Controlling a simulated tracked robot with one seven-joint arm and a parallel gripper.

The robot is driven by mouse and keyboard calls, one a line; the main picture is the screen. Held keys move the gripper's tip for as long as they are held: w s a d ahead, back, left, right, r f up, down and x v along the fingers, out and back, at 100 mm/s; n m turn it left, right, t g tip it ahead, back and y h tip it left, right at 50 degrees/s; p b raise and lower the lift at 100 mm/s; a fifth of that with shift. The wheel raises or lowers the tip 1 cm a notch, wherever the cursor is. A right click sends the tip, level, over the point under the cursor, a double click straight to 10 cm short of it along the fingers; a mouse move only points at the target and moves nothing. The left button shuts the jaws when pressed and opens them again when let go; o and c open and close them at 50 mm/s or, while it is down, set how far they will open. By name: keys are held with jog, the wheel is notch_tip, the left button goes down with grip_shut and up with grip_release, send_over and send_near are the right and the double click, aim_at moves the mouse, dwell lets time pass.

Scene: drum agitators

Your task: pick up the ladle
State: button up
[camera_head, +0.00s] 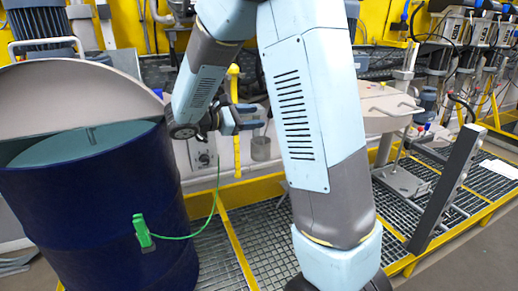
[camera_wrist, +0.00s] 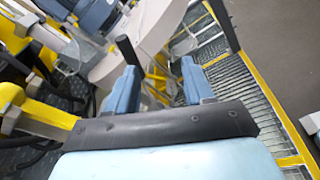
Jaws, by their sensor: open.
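The ladle (camera_head: 260,148) appears to be the small grey metal cup in the head view, just below and to the right of my gripper (camera_head: 246,117). Its upper part is hard to make out near the fingers. In the wrist view, my gripper (camera_wrist: 159,70) has its two blue fingers wide apart with nothing held between them. A dark rod, probably the ladle's handle (camera_wrist: 128,50), rises just beyond the left fingertip. I cannot tell whether it touches the finger.
A dark blue drum (camera_head: 95,215) with a tilted grey lid (camera_head: 75,95) stands at the left. A green clamp (camera_head: 142,230) with a green cable is on its side. A yellow pole (camera_head: 236,130) stands close behind my gripper. Yellow-edged grating (camera_head: 270,225) covers the floor.

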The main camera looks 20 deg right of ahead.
aim_at(270, 110)
jog(key=w+a+f+n+t+h, duration=0.1)
jog(key=w+a+n+t, duration=0.1)
jog(key=w+a, duration=0.15)
jog(key=x, duration=0.9)
jog(key=shift+w+d, duration=0.1)
jog(key=shift+w, duration=0.2)
jog(key=shift+w+x, duration=0.1)
jog(key=shift+x, duration=1.25)
jog(key=shift+w+x, duration=0.15)
jog(key=shift+x, duration=1.15)
grip_shut()
